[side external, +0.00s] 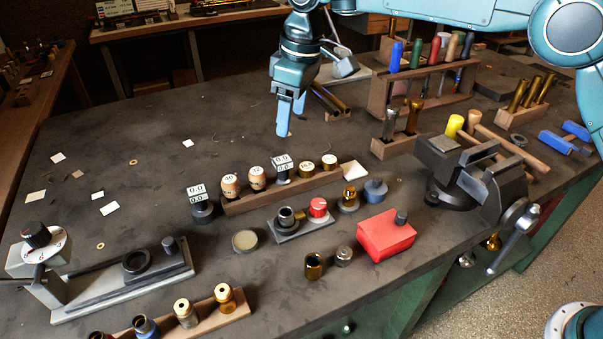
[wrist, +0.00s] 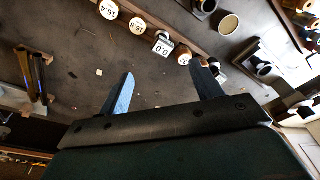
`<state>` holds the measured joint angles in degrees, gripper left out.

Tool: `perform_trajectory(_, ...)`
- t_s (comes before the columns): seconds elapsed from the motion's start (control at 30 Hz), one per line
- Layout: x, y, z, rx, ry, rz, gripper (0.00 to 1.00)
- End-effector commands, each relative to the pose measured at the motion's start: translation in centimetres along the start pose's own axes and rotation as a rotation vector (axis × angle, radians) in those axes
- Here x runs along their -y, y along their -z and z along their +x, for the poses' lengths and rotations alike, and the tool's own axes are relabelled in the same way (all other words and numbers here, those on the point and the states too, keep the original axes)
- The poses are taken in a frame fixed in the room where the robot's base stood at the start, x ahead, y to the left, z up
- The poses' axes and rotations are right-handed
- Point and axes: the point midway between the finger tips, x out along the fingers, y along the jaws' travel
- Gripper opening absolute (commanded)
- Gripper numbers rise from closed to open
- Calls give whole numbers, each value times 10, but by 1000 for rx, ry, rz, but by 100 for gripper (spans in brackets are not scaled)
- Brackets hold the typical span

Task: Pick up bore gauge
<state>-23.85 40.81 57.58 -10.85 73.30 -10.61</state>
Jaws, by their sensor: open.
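Two dark gauges with white "0.0" displays are in view; I cannot tell for certain which is the bore gauge. One gauge (side external: 282,167) stands upright in a slot of the low wooden rack (side external: 240,207), among pale-topped plugs; it also shows in the wrist view (wrist: 163,44). The other gauge (side external: 200,206) stands on the bench just left of the rack. My gripper (side external: 291,122) is open and empty, pointing down above the bench behind the rack. In the wrist view its fingers (wrist: 162,75) are spread, with bare bench between them. The left one partly hides the bench.
Numbered plugs (side external: 230,184) flank the racked gauge closely. In front are a red-knobbed fixture (side external: 318,208) and a red block (side external: 385,236). A vise (side external: 470,170) and taller tool racks (side external: 425,85) stand to the right. The bench behind and left of the rack is mostly clear.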

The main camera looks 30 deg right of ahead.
Motion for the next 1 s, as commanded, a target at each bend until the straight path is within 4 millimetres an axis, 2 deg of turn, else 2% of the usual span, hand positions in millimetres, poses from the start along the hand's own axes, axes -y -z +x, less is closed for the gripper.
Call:
perform_trajectory(0.27,0,0,9,3,1,1,65)
perform_trajectory(0.7,0,0,68,2,1,1,65)
perform_trajectory(0.83,0,0,81,2,0,2,65)
perform_trajectory(1.0,0,0,86,1,0,1,65)
